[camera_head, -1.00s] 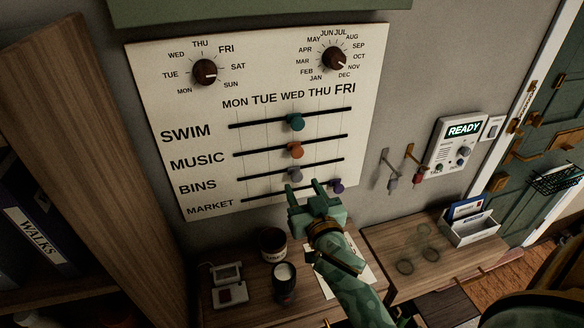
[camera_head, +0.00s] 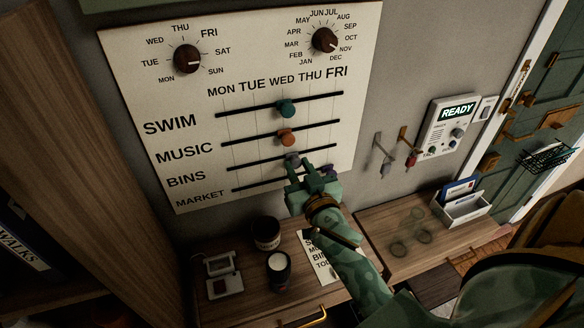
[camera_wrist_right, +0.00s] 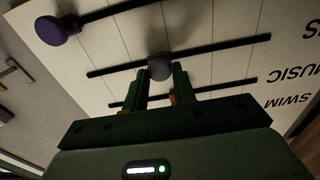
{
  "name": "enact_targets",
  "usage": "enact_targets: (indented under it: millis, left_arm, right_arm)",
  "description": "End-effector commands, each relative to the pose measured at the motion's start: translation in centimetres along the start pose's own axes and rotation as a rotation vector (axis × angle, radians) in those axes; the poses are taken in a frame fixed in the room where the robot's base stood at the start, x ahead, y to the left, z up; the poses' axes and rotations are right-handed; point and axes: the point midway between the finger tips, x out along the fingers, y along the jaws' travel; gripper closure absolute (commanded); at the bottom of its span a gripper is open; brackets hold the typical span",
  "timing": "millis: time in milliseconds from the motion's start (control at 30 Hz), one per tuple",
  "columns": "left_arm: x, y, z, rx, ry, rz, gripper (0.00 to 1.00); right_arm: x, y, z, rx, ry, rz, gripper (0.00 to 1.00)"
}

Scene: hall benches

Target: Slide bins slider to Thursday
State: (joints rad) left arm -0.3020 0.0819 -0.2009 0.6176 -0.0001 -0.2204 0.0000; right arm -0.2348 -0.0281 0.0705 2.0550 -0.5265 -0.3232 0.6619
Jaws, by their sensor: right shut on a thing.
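A white wall board (camera_head: 180,110) carries several black slider rails under the day labels MON to FRI. The BINS slider, a grey knob (camera_head: 292,158), sits on the third rail, about at the middle WED line or slightly to its right. My right gripper (camera_head: 301,170) reaches up from below and is shut on this knob. In the right wrist view the board appears turned over, and the grey knob (camera_wrist_right: 159,67) shows at the tips of the two fingers. My left gripper is not in view.
The teal SWIM knob (camera_head: 286,108) and orange MUSIC knob (camera_head: 287,138) are above. The purple MARKET knob (camera_head: 329,171) is close to the gripper's right; it also shows in the wrist view (camera_wrist_right: 50,30). A candle (camera_head: 278,266) and dark jar (camera_head: 266,232) stand on the bench below.

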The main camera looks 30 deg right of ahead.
Motion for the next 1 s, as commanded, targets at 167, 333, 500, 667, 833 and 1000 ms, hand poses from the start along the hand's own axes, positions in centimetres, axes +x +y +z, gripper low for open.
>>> enact_targets:
  millis: [167,333,500,667,833,1000]
  left_arm:
    - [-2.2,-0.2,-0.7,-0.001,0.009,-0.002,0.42]
    - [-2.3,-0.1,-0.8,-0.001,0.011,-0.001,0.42]
    - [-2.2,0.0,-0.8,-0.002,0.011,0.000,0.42]
    - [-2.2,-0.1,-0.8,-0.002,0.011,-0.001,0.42]
    - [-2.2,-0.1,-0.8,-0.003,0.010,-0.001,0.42]
    - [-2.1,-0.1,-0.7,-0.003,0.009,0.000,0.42]
  right_arm:
    - [0.0,3.2,-0.4,-0.004,-0.004,0.003,1.00]
    - [0.0,4.0,-0.1,-0.001,-0.002,0.003,1.00]
    - [0.0,3.9,0.0,-0.001,-0.001,0.002,1.00]
    - [0.0,3.9,0.0,-0.001,-0.001,0.002,0.53]
    - [0.0,3.9,0.0,-0.001,-0.001,0.002,0.53]
    - [-0.8,3.9,0.0,-0.001,-0.002,0.002,0.53]
